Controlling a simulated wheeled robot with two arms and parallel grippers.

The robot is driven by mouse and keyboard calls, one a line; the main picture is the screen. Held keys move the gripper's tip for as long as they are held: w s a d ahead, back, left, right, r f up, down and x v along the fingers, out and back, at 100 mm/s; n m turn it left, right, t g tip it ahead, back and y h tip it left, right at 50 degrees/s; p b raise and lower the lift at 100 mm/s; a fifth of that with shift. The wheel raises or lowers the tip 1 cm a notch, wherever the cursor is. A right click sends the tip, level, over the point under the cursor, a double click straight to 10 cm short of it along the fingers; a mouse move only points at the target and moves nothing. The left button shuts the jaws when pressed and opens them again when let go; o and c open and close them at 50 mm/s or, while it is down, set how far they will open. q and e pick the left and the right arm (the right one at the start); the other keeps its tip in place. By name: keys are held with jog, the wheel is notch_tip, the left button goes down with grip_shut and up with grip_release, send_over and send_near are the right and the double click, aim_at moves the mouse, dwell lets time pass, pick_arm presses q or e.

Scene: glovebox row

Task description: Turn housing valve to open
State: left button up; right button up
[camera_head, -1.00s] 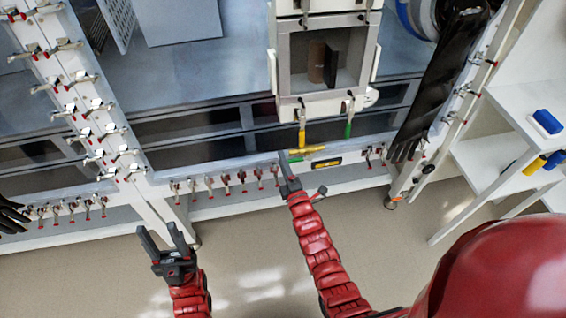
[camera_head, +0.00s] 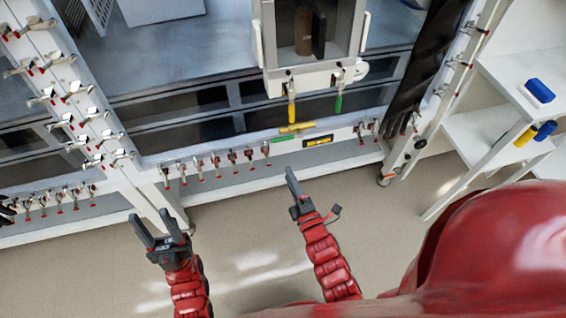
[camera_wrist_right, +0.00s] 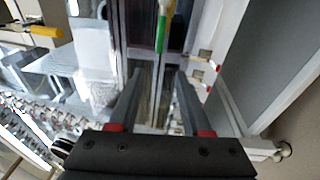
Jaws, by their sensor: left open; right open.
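A yellow valve lever (camera_head: 297,127) lies crosswise on the white front rail, with a green lever (camera_head: 283,138) just below and left of it. A yellow handle (camera_head: 292,108) and a green handle (camera_head: 338,103) hang beneath the white box. I cannot tell which one is the housing valve. My right gripper (camera_head: 292,182) is open and empty, in front of and apart from the rail. In the right wrist view its fingers (camera_wrist_right: 157,90) have nothing between them; a green handle (camera_wrist_right: 160,35) and a yellow handle (camera_wrist_right: 45,31) show beyond. My left gripper (camera_head: 150,222) is open and empty at lower left.
The white box (camera_head: 330,80) juts out above the levers. A row of red-tipped clamps (camera_head: 215,163) lines the rail, and more sit on the slanted post (camera_head: 80,100). A black glove (camera_head: 425,75) hangs at right by a white shelf (camera_head: 490,135). The floor before the rail is clear.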

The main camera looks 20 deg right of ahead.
jog(key=s, duration=0.3)
jog(key=shift+s+d+f, duration=0.15)
jog(key=shift+s+d, duration=0.05)
jog(key=shift+s, duration=0.1)
dwell(0.6)
